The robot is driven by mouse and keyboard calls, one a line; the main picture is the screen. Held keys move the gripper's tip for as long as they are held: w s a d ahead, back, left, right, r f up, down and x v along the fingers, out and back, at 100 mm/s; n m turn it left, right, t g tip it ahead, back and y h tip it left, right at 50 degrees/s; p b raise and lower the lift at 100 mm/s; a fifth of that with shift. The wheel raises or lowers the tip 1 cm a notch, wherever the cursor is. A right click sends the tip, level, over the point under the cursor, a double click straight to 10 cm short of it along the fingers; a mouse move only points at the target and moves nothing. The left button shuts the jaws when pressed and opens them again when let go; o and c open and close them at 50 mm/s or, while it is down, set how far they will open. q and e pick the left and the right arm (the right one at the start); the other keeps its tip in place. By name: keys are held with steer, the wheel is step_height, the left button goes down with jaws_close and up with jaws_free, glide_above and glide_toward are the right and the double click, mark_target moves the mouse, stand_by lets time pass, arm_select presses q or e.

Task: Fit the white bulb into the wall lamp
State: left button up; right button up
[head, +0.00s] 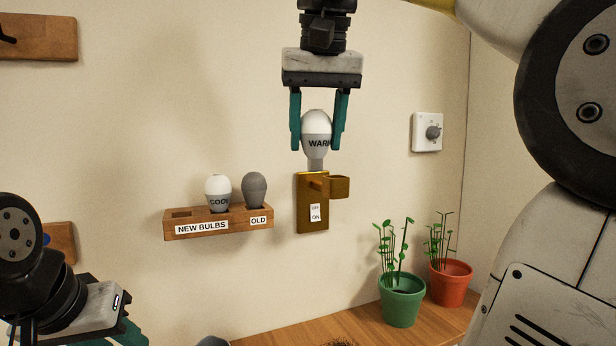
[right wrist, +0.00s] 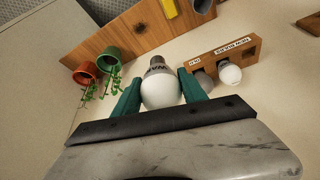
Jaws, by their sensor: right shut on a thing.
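My right gripper (head: 316,147) comes down from the top and is shut on the white bulb (head: 316,120), with a teal finger on each side. The bulb has a white top and a grey band whose partly covered label starts "WAR". Its base points down, just above or in front of the top of the brass wall lamp (head: 312,219); I cannot tell if they touch. The lamp has a square cup (head: 339,187) at its right and an OFF/ON plate. The right wrist view shows the bulb (right wrist: 160,90) between the fingers. My left gripper (head: 108,338) is cut off at lower left.
A wooden holder (head: 240,226) on the wall carries a "COOL" bulb (head: 218,187) and a grey bulb (head: 255,188) beside the "OLD" label; its left slot is empty. A dial (head: 431,133) is at right. Green (head: 401,302) and red (head: 450,284) plant pots stand below.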

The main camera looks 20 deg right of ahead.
steer(key=shift+w+d+f, duration=0.85)
steer(key=shift+w+d, duration=0.55)
steer(key=shift+w, duration=0.7)
steer(key=shift+w+d+f, duration=0.8)
steer(key=shift+w+d, duration=0.65)
steer(key=shift+w, duration=0.65)
steer(key=shift+w+d+f, duration=0.85)
steer(key=shift+w+d, duration=0.55)
steer(key=shift+w, duration=0.7)
steer(key=shift+f, duration=0.1)
steer(key=shift+f, duration=0.15)
steer(key=o, duration=1.3)
steer(key=shift+f, duration=0.1)
steer(key=shift+o, duration=0.2)
